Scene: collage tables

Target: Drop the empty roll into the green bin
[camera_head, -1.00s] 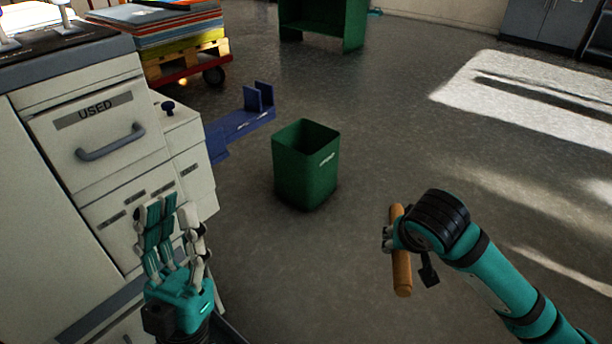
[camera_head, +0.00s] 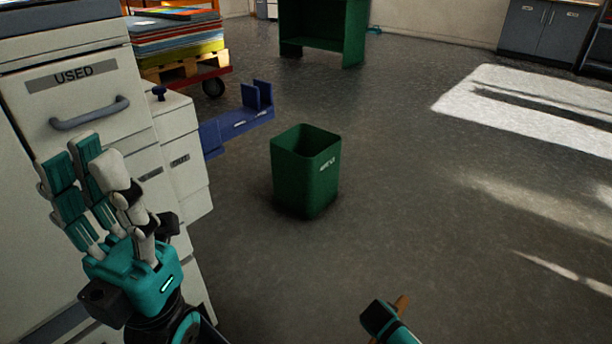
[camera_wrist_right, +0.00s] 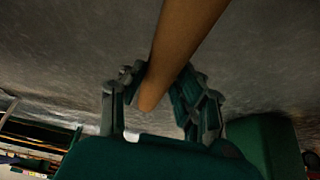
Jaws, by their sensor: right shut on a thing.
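The green bin (camera_head: 305,185) stands upright on the floor near the middle of the head view, with its open top facing up. The empty roll is a brown tube (camera_wrist_right: 188,40) in the right wrist view, held between the fingers of my right gripper (camera_wrist_right: 162,88). In the head view only a short end of the roll (camera_head: 402,303) shows beside my right gripper (camera_head: 380,320) at the bottom edge, nearer to me than the bin and apart from it. My left gripper (camera_head: 92,180) is open and empty in front of the drawers.
A white drawer cabinet (camera_head: 85,95) labelled USED fills the left side. A blue holder (camera_head: 235,125) sits between the cabinet and the bin. A cart with stacked sheets (camera_head: 180,45) and a green stand (camera_head: 322,30) are behind. The floor right of the bin is clear.

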